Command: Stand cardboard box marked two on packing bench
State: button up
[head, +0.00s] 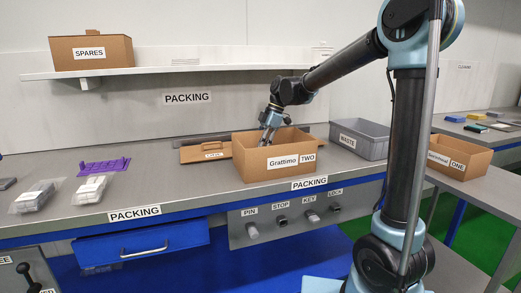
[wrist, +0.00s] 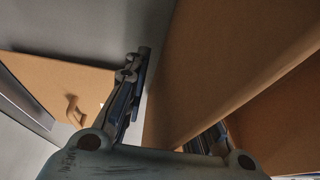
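The open-topped cardboard box marked two (head: 250,167), labelled "Grattimo TWO", stands upright on the packing bench (head: 160,192) near its front edge. My gripper (head: 268,133) reaches down at the box's back left rim. In the wrist view, the box's wall (wrist: 215,60) runs between the fingers of my gripper (wrist: 175,105). One finger is outside the wall, with a narrow strip of grey bench showing beside it. The other is inside, mostly hidden behind the wall. The fingers look apart, and I see no clear grip on the cardboard.
A flat brown board (head: 205,151) lies behind the box, left of it. A purple rack (head: 104,166) and wrapped packs (head: 90,189) lie left. A shelf (head: 180,70) hangs above.

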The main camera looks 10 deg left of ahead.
jog(key=v, duration=1.2)
jog(key=shift+r, duration=0.15)
